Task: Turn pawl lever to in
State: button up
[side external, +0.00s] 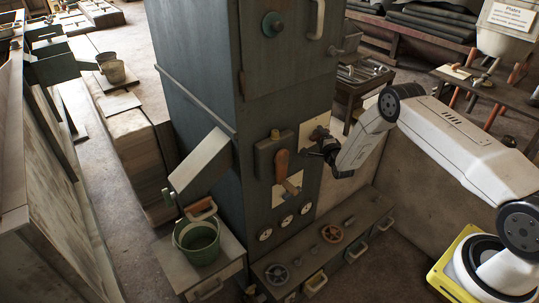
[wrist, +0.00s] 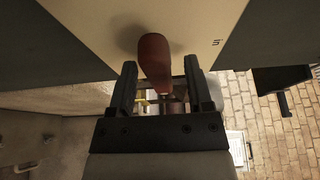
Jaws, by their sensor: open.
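In the wrist view a reddish-brown rounded handle (wrist: 154,60) stands out from a cream plate and looks like the pawl lever. Its near end lies between the two fingers of my gripper (wrist: 161,85), which are apart with gaps on both sides. In the side external view my gripper (side external: 310,150) is up against the cream plate (side external: 312,128) on the dark cabinet's front. It hides whatever is directly behind it. An orange-brown handle (side external: 281,165) hangs to its left; I cannot tell whether it is the same handle.
A wooden-coloured block (side external: 292,188) sits below the orange-brown handle, above several round gauges (side external: 264,234). A green bucket (side external: 197,242) stands at left. A small dark mark (wrist: 216,42) is on the plate.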

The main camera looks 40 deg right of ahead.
grip_shut()
jog(key=shift+n, duration=0.4)
jog(key=n+t, duration=0.2)
jog(key=n, duration=0.2)
jog(key=shift+f+n, duration=0.15)
jog(key=shift+n, duration=0.15)
jog(key=n+t, duration=0.1)
jog(key=n, duration=0.3)
jog(key=shift+y, duration=0.4)
jog(key=n+t+y, duration=0.1)
jog(key=n, duration=0.2)
jog(key=n+t+y, duration=0.1)
jog(key=n, duration=0.2)
jog(key=shift+d+y, duration=0.1)
jog(key=shift+y, duration=0.3)
jog(key=shift+d+f+n+t+y, duration=0.15)
jog(key=shift+n+y, duration=0.4)
jog(key=shift+n, duration=0.65)
jog(key=shift+a+r+n+t+y, duration=0.1)
jog(key=shift+n+y, duration=0.5)
jog(key=shift+n, duration=0.6)
jog(key=shift+d+f+n+t+y, duration=0.15)
jog(key=shift+n+y, duration=0.4)
jog(key=shift+n, duration=0.65)
jog(key=shift+a+r, duration=0.1)
jog(key=shift+a, duration=0.05)
